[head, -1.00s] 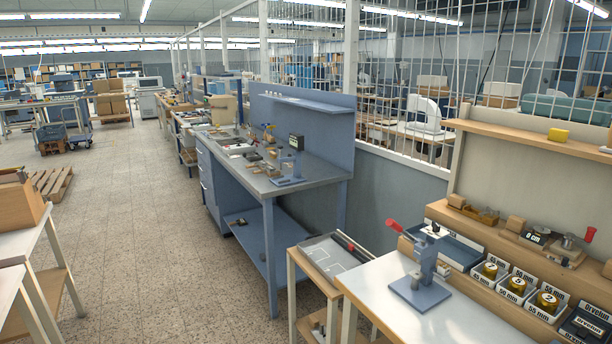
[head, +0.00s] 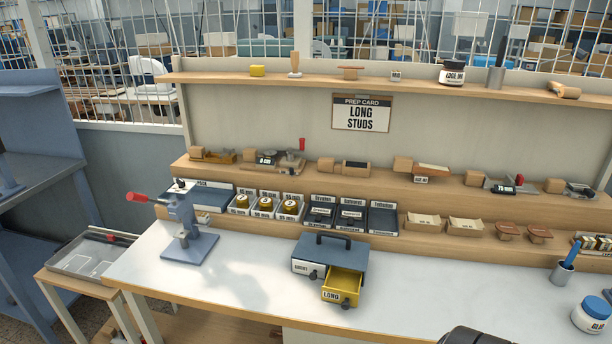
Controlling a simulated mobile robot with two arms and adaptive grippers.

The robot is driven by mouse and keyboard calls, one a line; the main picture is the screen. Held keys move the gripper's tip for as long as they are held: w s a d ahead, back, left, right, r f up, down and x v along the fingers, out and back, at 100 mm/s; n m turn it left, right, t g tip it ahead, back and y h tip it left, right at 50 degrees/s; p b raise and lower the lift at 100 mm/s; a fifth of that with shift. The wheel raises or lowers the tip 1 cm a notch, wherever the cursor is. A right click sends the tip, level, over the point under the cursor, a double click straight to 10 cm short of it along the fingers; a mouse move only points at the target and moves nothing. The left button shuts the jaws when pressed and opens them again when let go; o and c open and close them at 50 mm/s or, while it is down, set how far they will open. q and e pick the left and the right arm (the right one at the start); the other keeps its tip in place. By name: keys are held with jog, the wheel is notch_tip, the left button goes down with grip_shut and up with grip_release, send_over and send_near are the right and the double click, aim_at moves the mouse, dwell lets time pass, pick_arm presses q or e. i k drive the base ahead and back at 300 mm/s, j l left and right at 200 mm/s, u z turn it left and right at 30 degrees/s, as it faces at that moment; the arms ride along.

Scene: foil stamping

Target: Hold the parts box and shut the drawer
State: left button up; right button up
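The parts box (head: 333,247) is a small dark blue-grey chest with a handle on top, standing on the white bench. Its left drawer, with a white front (head: 302,268), is shut. Its right drawer (head: 343,287), yellow and labelled LONG, sticks out toward me, with a dark knob on its front. A dark, rounded piece at the bottom edge, right of the box, may be part of my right arm. Neither gripper's fingers show in the head view.
A blue press (head: 188,228) with a red lever stands left of the box. Stepped wooden shelves (head: 390,190) with trays and tools run behind. A glue jar (head: 592,314) and a blue brush pot (head: 562,272) stand at the right. The bench between box and jar is clear.

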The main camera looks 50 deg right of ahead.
aim_at(342, 286)
jog(key=z, duration=1.7)
jog(key=i+j+z, duration=0.25)
jog(key=i+j, duration=0.35)
jog(key=i+l, duration=0.05)
jog(key=i, duration=0.05)
